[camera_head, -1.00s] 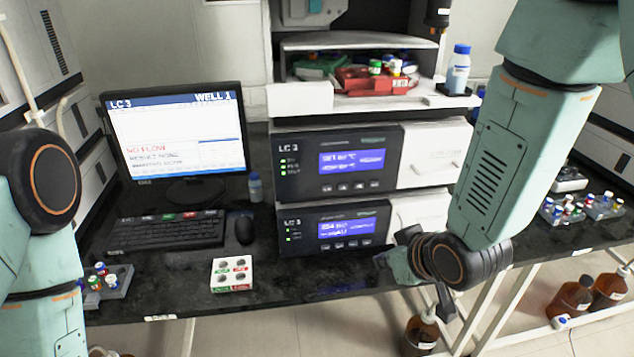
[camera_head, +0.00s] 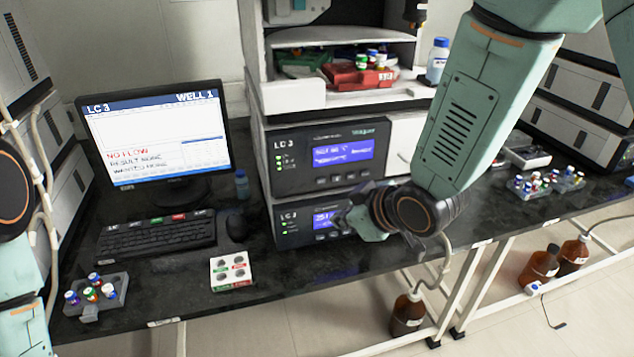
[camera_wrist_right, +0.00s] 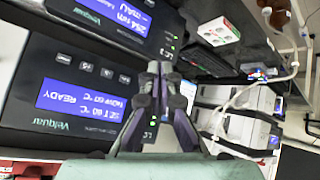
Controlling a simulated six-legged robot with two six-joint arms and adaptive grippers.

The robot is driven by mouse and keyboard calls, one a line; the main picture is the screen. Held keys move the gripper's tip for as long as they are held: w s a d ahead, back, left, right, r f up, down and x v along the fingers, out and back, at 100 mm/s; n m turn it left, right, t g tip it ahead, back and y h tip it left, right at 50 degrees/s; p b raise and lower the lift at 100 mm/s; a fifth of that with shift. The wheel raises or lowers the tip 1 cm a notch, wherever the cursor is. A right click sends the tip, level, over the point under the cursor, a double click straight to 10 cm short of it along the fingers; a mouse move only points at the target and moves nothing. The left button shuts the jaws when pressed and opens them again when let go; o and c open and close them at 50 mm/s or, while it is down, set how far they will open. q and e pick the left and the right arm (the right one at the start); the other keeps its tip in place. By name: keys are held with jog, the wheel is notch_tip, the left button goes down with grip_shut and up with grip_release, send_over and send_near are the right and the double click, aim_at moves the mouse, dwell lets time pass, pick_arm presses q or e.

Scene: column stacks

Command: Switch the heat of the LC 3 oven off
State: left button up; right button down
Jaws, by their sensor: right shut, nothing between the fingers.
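The LC 3 oven (camera_head: 290,187) is the upper dark-fronted unit in the middle of the head view, with a lit blue display (camera_head: 343,152) and a row of buttons below it. In the right wrist view the oven panel (camera_wrist_right: 30,75) appears turned over, and its display (camera_wrist_right: 80,102) reads SET 60 °C, NOW 60 °C, READY. My right gripper (camera_head: 343,221) is in front of the lower LC 3 unit, partly covering it. In the right wrist view its fingers (camera_wrist_right: 160,70) are together and empty, seen against the panels. My left gripper is out of view.
The lower LC 3 unit (camera_head: 283,240) shows 254 nm in the right wrist view. A monitor (camera_head: 160,140) reads NO FLOW. A keyboard (camera_head: 155,238), a mouse (camera_head: 237,227) and a white vial block (camera_head: 231,271) are left of the units. Bare black bench (camera_head: 300,268) lies in front.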

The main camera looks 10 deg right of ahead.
aim_at(321, 181)
jog(key=shift+d, duration=0.1)
jog(key=w+p, duration=0.2)
jog(key=w, duration=0.6)
jog(key=shift+w, duration=0.4)
dwell(0.4)
dwell(1.0)
jog(key=shift+w+p, duration=0.3)
jog(key=shift+w, duration=0.1)
